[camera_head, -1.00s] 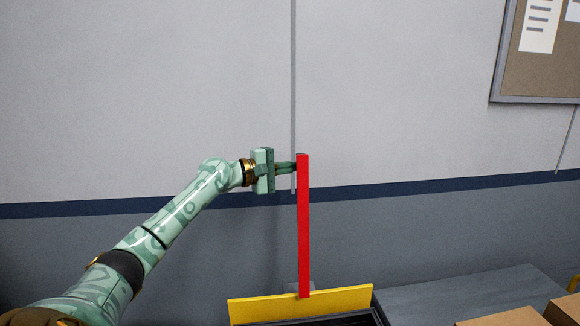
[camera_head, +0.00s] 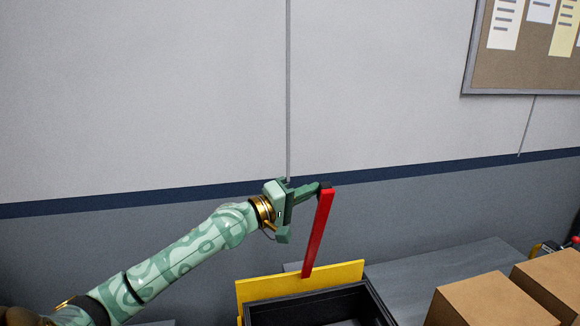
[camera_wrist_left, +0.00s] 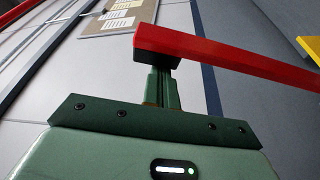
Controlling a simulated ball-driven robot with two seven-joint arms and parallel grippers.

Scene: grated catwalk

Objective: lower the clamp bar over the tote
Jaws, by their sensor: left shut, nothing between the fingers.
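The red clamp bar (camera_head: 318,234) stands raised, tilted with its top to the right of its foot. Its foot meets the yellow panel (camera_head: 300,282) at the back of the black tote (camera_head: 362,301). My left gripper (camera_head: 322,187) is shut with nothing between its fingers, its tips at the bar's dark top end. In the left wrist view the closed fingers (camera_wrist_left: 163,82) reach a dark block on the near end of the red bar (camera_wrist_left: 225,55). The tote's lower part is cut off by the frame. My right gripper is not in view.
Two cardboard boxes (camera_head: 490,302) stand on the grey surface (camera_head: 430,268) to the right of the tote. A wall with a dark blue stripe and a pinboard (camera_head: 530,60) is behind. The air above the tote is clear.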

